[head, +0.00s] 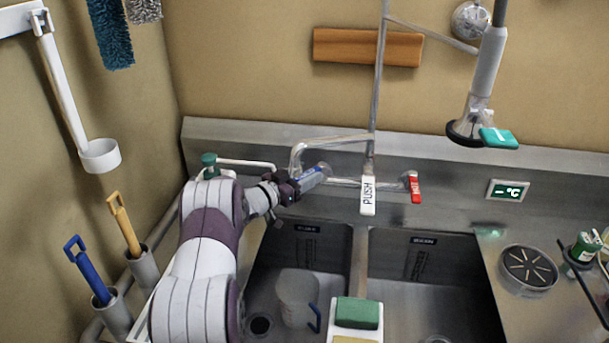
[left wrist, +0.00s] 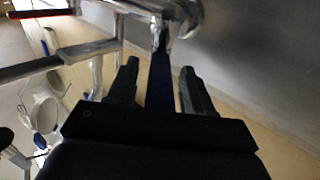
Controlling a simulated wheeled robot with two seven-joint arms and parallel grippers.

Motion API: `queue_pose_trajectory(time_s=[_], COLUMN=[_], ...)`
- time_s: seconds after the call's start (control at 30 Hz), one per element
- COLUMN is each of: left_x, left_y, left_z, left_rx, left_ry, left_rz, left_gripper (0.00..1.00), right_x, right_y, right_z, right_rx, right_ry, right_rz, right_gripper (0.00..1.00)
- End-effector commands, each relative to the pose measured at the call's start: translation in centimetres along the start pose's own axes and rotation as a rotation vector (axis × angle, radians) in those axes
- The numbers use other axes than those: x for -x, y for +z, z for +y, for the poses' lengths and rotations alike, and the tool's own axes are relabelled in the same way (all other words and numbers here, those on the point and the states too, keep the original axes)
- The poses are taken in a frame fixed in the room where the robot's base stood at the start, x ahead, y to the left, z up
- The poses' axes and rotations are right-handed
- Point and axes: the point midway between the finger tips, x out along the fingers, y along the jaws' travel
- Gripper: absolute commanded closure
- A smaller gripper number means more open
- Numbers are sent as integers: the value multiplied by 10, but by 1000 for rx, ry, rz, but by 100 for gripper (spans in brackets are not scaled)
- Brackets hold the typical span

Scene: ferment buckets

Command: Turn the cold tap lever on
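The cold tap lever (head: 312,177) is blue and sticks out from the left end of the tap's pipe on the back wall of the sink. My left gripper (head: 293,186) is right at this lever in the head view. In the left wrist view the blue lever (left wrist: 160,85) lies between the two dark fingers of the gripper (left wrist: 159,68), with gaps on both sides. The fingers look open around it. The red hot lever (head: 415,187) hangs down at the right end of the pipe. My right gripper is in neither view.
A white PUSH lever (head: 368,195) hangs between the taps, under a tall riser pipe (head: 379,80). The spout (head: 330,140) passes just above the cold lever. Below are two steel basins, with a jug (head: 297,297) in the left one. A green sponge (head: 357,313) sits in front.

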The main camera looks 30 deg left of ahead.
Motion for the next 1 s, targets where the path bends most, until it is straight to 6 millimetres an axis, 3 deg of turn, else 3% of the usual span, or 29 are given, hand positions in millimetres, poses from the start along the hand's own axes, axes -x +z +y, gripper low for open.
queue_pose_trajectory(time_s=[0.17, 0.4, 0.6, 0.93, 1.0], left_x=[20, 85, 120, 127, 126], left_y=[2, 2, 0, 0, -1], left_z=[-1, -1, -1, 0, 0], left_rx=[1, 0, -1, -1, -2], left_ry=[-4, -4, -2, 0, -1], left_rz=[-2, 0, 1, 1, -5], left_gripper=[49, 49, 49, 49, 72], right_x=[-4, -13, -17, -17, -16], right_y=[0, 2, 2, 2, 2], right_z=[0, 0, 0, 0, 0], right_rx=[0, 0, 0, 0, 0], right_ry=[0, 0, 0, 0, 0], right_rz=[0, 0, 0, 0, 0], right_gripper=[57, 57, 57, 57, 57])
